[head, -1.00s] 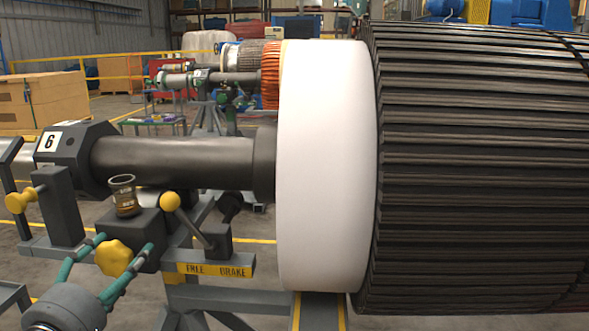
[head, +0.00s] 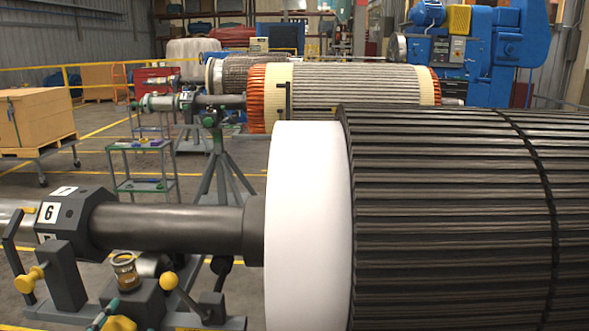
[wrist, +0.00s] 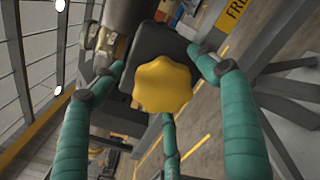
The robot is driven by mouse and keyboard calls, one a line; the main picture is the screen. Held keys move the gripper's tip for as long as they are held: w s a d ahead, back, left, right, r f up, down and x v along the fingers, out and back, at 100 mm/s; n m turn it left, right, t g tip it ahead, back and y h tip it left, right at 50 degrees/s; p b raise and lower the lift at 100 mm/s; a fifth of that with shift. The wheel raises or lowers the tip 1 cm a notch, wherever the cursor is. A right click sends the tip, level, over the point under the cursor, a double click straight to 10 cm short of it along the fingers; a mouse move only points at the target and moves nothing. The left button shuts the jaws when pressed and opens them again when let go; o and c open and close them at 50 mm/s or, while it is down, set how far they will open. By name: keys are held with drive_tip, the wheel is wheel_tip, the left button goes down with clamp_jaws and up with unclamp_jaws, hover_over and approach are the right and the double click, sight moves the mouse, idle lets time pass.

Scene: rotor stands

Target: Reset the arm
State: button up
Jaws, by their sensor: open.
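My gripper (wrist: 160,68) has teal fingers, spread open around a yellow lobed knob (wrist: 163,85) in the wrist view. The knob sits on a dark block (wrist: 158,45) of the rotor stand, and a gap shows between the fingers and the knob. In the head view the knob (head: 119,323) and a teal finger (head: 104,313) show at the bottom left edge; the rest of my gripper is cut off by the frame.
A glass cup with brown contents (head: 125,272) stands on the block just above the knob. A yellow ball-ended lever (head: 169,281) is close on the right.

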drive_tip(key=shift+r+n+p, duration=0.35)
drive_tip(key=shift+n+p, duration=0.25)
drive_tip(key=shift+n, duration=0.6)
drive_tip(key=shift+s+a+f+b, duration=0.1)
drive_tip(key=shift+s+f+b, duration=0.1)
drive_tip(key=shift+s, duration=1.05)
drive_tip(key=shift+s+f+b, duration=0.15)
drive_tip(key=shift+s, duration=1.1)
